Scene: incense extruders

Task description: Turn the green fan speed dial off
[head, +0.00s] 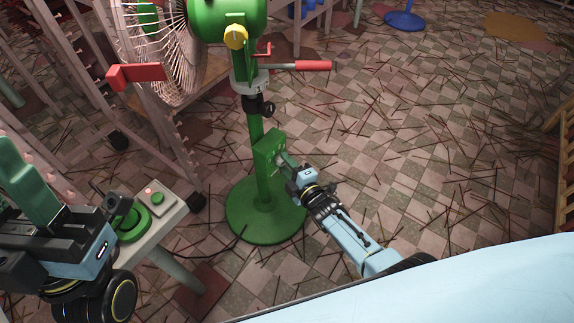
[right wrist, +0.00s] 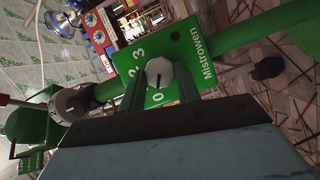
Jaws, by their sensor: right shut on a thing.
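The green fan (head: 228,18) stands on a green pole with a round base, and a green control box (head: 268,150) is fixed to the pole. In the right wrist view the box's panel (right wrist: 190,62) carries a pale grey dial (right wrist: 160,72) with numbers around it. My right gripper (head: 284,161) is at the box, its two green fingers (right wrist: 160,86) shut on the dial from both sides. The mark the dial points at is not clear. My left gripper (head: 38,190) is at the far left, away from the fan; its finger gap is not clear.
A small table (head: 172,222) at left, beside my left gripper, holds a round green piece (head: 133,222) and a box with a green button (head: 157,197). Pink racks stand behind. Thin sticks litter the checkered floor (head: 420,150), which is otherwise open to the right.

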